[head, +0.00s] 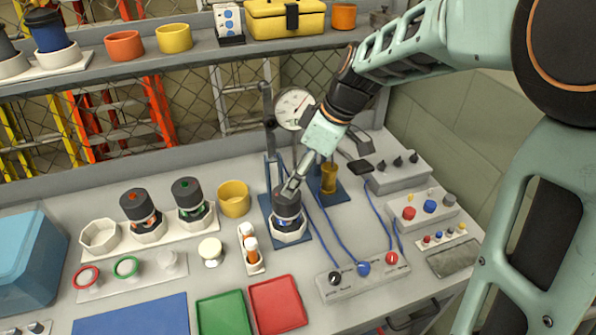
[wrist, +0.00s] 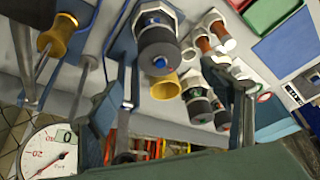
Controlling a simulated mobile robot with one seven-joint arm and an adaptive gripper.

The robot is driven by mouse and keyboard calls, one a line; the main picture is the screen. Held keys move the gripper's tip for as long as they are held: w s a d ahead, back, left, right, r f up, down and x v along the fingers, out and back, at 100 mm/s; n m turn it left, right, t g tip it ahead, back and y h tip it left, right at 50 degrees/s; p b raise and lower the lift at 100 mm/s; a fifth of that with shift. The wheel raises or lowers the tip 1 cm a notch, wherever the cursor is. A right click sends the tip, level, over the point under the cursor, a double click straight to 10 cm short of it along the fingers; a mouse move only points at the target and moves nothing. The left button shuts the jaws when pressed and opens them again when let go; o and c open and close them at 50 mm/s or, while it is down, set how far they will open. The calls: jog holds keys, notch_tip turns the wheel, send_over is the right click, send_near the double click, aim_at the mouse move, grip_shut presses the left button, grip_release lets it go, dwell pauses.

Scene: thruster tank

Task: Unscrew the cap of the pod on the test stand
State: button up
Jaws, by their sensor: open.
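The pod (head: 288,226) stands upright in a white hexagonal holder on the blue test stand (head: 309,233). Its dark cap (head: 286,200) is on top, with a blue band below. In the wrist view the cap (wrist: 158,47) shows a blue mark at the centre of its top. My gripper (head: 291,189) points down at the cap, its fingertips overlapping the cap's top edge in the head view. In the wrist view my open gripper (wrist: 186,82) has its fingers apart with nothing held between them. I cannot tell whether a fingertip touches the cap.
Two similar pods, one red-marked (head: 141,215) and one green-marked (head: 189,203), stand left of the stand. A yellow cup (head: 234,198) is nearby. A gauge (head: 293,108) and post rise behind. Blue cables run right to a connector block (head: 363,276). Green and red trays (head: 278,304) lie in front.

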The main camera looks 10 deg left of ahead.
aim_at(277, 195)
jog(key=x, duration=1)
jog(key=shift+p, duration=0.3)
jog(key=shift+c, duration=0.2)
jog(key=c, duration=1.1)
jog(key=shift+c, duration=0.2)
jog(key=n+g, duration=0.1)
jog(key=n, duration=0.2)
jog(key=shift+n+g, duration=0.3)
jog(key=shift+n, duration=0.1)
jog(key=n+g+p, duration=0.1)
jog(key=n, duration=0.2)
jog(key=shift+r, duration=0.2)
jog(key=shift+f+n+g+h, duration=0.1)
jog(key=shift+n+g+h, duration=0.25)
jog(key=shift+n, duration=0.65)
jog(key=shift+r+p, duration=1.7)
jog(key=shift+r, duration=0.95)
